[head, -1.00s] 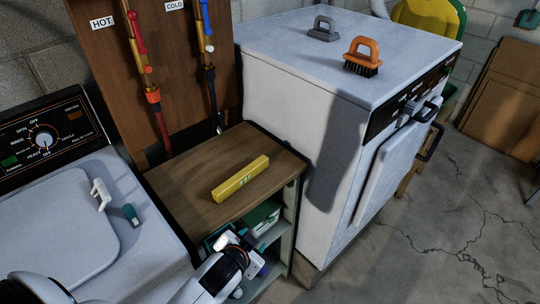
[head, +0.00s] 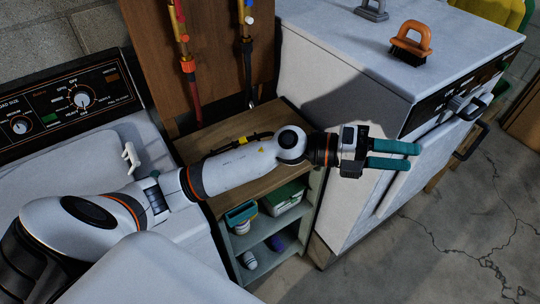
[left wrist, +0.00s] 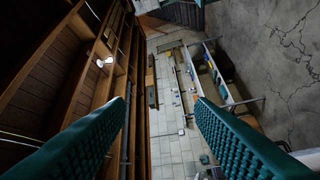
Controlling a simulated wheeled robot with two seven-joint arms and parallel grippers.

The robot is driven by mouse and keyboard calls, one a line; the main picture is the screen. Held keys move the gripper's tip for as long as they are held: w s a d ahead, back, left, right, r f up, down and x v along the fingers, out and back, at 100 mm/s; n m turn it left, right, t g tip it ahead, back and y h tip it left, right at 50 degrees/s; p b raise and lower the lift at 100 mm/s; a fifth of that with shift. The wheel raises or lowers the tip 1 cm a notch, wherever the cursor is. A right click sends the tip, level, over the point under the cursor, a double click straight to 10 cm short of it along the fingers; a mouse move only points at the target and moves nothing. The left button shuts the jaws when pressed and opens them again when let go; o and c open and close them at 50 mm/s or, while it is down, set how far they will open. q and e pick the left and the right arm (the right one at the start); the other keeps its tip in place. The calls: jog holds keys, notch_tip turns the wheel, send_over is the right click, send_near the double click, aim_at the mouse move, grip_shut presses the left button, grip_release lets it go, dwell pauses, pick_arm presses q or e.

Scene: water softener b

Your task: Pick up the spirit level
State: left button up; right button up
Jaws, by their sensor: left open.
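The spirit level is a yellow bar on the wooden top of a low shelf unit. In the head view my left forearm covers most of it. Only a thin yellow strip (head: 257,136) that appears to be part of it shows above the arm. My left gripper (head: 414,156) has teal fingers and is open and empty. It points right, in front of the white machine's side and door, well to the right of the level. In the left wrist view the two fingers (left wrist: 160,110) are spread apart with nothing between them, and the level is not seen. My right gripper is not in view.
A white machine (head: 340,70) stands right of the shelf, with an orange brush (head: 410,40) and a grey-handled one (head: 371,10) on top. A washer with a dial panel (head: 80,98) is at left. Hoses hang behind.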

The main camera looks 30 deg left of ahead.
pick_arm(q)
jog(key=w+a+f+m+g+y, duration=0.2)
jog(key=a+f+m+g+y, duration=0.35)
jog(key=a+f+y, duration=0.35)
jog(key=w+a+n+y, duration=0.15)
jog(key=a+y, duration=0.75)
jog(key=a, duration=1.1)
jog(key=shift+g+y, duration=0.3)
jog(key=shift+g, duration=0.15)
jog(key=f, duration=0.1)
jog(key=f+p, duration=0.1)
jog(key=f, duration=0.1)
jog(key=f+p, duration=0.1)
jog(key=f, duration=0.1)
jog(key=shift+w+a, duration=0.2)
jog(key=shift+a, duration=0.1)
notch_tip(320, 180, down, 5)
jog(key=shift+w+r+p, duration=0.1)
jog(key=shift+w+p, duration=0.05)
jog(key=shift+p, duration=1.1)
jog(key=shift+a+f, duration=0.1)
jog(key=shift+f, duration=0.5)
grip_shut()
